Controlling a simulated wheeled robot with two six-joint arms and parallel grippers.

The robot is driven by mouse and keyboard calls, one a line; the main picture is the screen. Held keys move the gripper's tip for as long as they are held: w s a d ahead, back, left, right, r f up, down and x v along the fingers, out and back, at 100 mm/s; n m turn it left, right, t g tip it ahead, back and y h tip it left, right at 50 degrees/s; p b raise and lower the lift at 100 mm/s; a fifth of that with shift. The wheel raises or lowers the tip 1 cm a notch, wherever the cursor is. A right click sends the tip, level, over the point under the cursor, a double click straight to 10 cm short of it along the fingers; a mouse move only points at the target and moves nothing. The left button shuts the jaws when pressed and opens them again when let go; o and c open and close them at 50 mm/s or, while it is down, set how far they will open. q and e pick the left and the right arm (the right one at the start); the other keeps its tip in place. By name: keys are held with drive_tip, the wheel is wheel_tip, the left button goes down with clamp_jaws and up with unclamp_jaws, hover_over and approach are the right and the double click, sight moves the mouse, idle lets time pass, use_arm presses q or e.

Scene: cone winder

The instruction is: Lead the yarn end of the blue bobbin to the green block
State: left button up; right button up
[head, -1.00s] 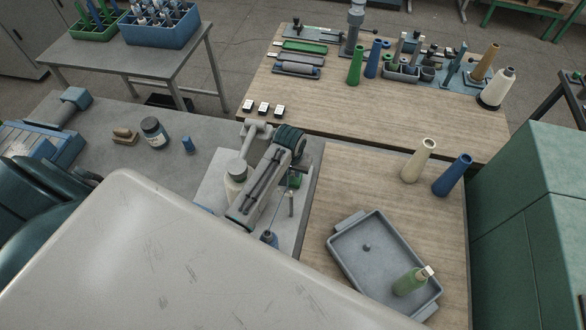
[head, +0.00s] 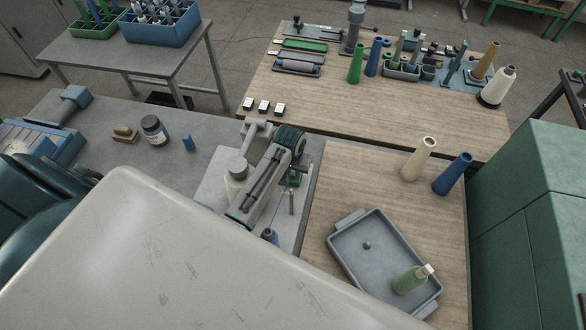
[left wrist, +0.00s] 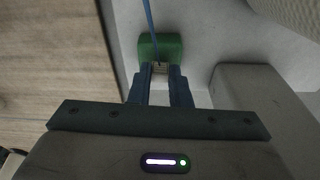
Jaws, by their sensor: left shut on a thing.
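The blue bobbin (head: 270,235) stands at the near edge of the grey plate in the head view. Its thin blue yarn (head: 281,205) runs tautly from it up to my left gripper (head: 295,170), which is partly hidden under my arm. The green block (head: 294,182) sits on the plate beside the gripper. In the left wrist view, my left gripper's fingers (left wrist: 160,74) are shut on the yarn end right at the green block (left wrist: 160,43). The yarn (left wrist: 149,18) runs upward over the block. A small pale striped patch shows between the fingertips. My right gripper is not in view.
A small metal post (head: 291,204) stands near the yarn. A jar (head: 154,131) stands at left.

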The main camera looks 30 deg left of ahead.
use_arm(q)
drive_tip(key=shift+f, duration=0.15)
idle(0.7)
drive_tip(key=o, duration=1.2)
drive_tip(key=shift+r, duration=3.55)
